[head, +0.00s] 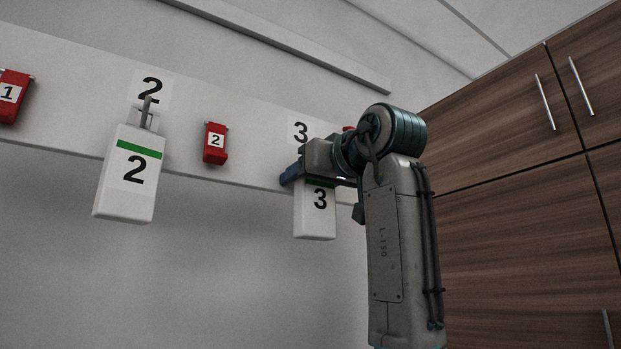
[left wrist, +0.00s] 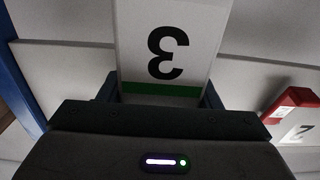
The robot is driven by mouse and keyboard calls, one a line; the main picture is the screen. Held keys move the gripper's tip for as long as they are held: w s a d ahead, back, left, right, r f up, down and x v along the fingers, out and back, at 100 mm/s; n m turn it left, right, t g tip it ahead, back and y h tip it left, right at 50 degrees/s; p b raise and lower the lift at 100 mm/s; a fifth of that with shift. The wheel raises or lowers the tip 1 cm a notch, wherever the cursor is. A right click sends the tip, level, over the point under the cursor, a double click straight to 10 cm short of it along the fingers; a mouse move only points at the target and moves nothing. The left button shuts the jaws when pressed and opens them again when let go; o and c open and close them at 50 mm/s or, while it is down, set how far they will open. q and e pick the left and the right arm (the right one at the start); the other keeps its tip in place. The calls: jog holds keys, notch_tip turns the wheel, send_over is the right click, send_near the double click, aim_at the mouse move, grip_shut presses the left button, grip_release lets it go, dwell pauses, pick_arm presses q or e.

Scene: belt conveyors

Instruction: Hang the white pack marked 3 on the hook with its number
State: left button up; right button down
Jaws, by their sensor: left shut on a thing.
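The white pack marked 3 (head: 315,218) hangs upright below my left gripper (head: 318,180) in the head view, against the wall board. My left gripper is shut on the pack's top end. In the left wrist view the pack (left wrist: 168,42) shows upside down, with its green stripe between the two fingers (left wrist: 160,95). The number 3 label (head: 300,130) on the board is just above and left of the gripper. The hook under that label is hidden behind my gripper, so I cannot tell whether the pack is on it. My right gripper is not in view.
A white pack marked 2 (head: 127,185) hangs on the hook (head: 148,112) under the number 2 label. Red tags marked 1 (head: 12,95) and 2 (head: 215,143) sit on the white board (head: 65,110). Wooden cabinets (head: 500,225) stand at the right.

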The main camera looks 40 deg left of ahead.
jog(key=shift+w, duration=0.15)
pick_arm(q)
jog(key=o, duration=1.1)
jog(key=shift+w, duration=0.1)
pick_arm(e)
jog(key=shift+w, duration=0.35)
pick_arm(q)
jog(key=shift+d, duration=0.1)
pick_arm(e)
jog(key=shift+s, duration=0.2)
pick_arm(q)
jog(key=b+v, duration=0.2)
jog(key=v, duration=0.8)
jog(key=shift+s+d, duration=0.2)
jog(key=shift+d, duration=0.1)
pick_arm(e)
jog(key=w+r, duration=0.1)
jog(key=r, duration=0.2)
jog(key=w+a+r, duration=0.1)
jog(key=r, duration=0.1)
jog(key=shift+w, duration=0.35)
pick_arm(q)
jog(key=shift+f, duration=0.1)
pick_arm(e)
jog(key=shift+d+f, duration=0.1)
